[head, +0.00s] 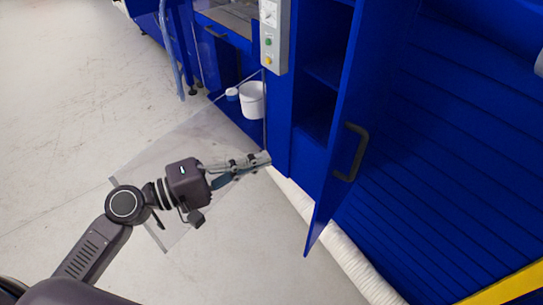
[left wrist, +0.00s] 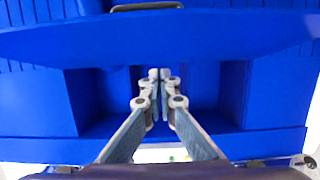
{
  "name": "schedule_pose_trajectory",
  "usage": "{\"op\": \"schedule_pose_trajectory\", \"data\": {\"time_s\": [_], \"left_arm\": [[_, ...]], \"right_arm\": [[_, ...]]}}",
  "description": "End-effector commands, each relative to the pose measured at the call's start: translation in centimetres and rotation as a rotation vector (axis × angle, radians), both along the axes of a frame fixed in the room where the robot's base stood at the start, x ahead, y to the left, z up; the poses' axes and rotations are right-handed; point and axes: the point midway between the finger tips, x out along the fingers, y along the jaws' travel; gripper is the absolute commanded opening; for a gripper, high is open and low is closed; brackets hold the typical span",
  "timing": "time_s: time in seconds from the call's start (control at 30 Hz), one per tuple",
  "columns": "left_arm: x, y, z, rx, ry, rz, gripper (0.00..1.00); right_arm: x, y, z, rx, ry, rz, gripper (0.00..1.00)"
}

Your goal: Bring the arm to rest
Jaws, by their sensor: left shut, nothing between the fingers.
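My left gripper (head: 262,160) reaches in from the left in the head view, over the floor in front of the blue machine (head: 420,130). Its fingers are closed together with nothing between them. In the left wrist view the fingertips (left wrist: 159,74) meet, with blue compartments of the machine behind them. A blue cabinet door (head: 362,90) with a black handle (head: 351,153) stands open to the right of the gripper. The gripper appears apart from the door and handle. My right gripper does not show.
A control box (head: 274,35) with green and yellow buttons is mounted above the gripper. A white bucket (head: 252,100) stands in a lower bay of the machine. A white corrugated hose (head: 345,250) lies along the base. The floor (head: 70,110) at the left is clear.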

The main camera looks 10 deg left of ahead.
Motion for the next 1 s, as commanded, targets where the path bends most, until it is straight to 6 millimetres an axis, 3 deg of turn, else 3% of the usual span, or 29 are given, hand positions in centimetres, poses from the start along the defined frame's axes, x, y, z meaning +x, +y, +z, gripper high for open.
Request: {"op": "schedule_pose_trajectory", "data": {"time_s": [0.1, 0.27, 0.47, 0.57, 0.67, 0.77, 0.87, 1.0], "left_arm": [[-1.2, 0.9, -0.3, 0.000, 0.001, 0.002, 0.00], [-2.0, 1.5, -0.1, 0.001, -0.001, 0.000, 0.00], [-2.1, 1.7, 0.0, 0.002, -0.001, 0.002, 0.00], [-1.4, 2.3, -1.4, 0.022, 0.009, 0.028, 0.00], [0.3, 4.1, -5.1, 0.078, 0.036, 0.096, 0.00], [2.1, 6.8, -11.2, 0.178, 0.082, 0.188, 0.00], [2.9, 9.7, -18.5, 0.307, 0.138, 0.268, 0.00], [1.9, 13.0, -28.7, 0.505, 0.224, 0.333, 0.00]], "right_arm": [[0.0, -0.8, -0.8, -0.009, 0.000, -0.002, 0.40], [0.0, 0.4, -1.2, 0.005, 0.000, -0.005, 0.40], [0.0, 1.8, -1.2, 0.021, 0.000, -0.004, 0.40], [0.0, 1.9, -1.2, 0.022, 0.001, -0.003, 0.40], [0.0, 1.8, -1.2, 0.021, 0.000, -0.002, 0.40], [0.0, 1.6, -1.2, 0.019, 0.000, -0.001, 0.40], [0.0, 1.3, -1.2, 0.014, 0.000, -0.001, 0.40], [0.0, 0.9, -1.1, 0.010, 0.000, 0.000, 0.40]]}}
